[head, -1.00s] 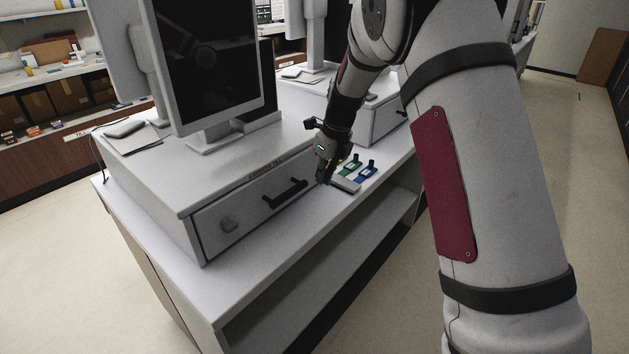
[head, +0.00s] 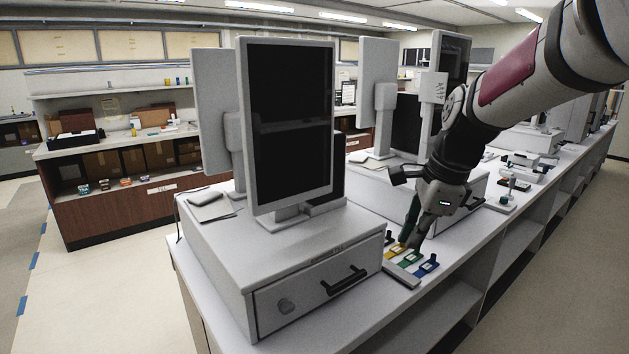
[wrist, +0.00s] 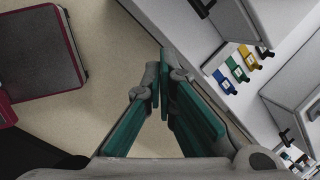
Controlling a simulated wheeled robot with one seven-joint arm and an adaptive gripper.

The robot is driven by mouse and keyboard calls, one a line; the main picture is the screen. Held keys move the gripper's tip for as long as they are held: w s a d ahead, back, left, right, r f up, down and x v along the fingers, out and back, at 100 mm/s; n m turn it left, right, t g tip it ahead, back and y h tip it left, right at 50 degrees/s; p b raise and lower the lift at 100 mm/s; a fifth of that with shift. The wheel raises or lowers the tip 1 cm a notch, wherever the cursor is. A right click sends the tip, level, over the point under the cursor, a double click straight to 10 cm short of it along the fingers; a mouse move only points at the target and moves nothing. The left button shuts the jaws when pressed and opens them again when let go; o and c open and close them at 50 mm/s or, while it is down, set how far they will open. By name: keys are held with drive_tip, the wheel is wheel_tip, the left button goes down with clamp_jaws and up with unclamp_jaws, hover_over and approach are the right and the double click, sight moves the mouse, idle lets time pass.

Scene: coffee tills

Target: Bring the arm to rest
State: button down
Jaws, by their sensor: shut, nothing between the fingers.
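My gripper (head: 412,236) is shut and empty. In the head view it hangs at the end of my arm, in front of the counter's coloured tags. In the wrist view its green-padded fingers (wrist: 162,100) point out over the bare floor, with their tips together. The tags lie apart from the fingers, to the upper right in that view.
A till drawer box (head: 300,262) with a black handle and a screen (head: 290,130) stands on the white counter. The floor (head: 110,300) at left is clear.

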drive_tip(key=s+r+n+h+p, duration=0.1)
drive_tip(key=s+r+n+p, duration=0.1)
drive_tip(key=s+n, duration=0.7)
drive_tip(key=s+r+n+t+p, duration=0.1)
drive_tip(key=s+n, duration=0.9)
drive_tip(key=s, duration=1)
drive_tip(key=shift+s+r+n+h+p, duration=0.15)
drive_tip(key=shift+r+n+h+p, duration=0.25)
drive_tip(key=shift+r, duration=0.4)
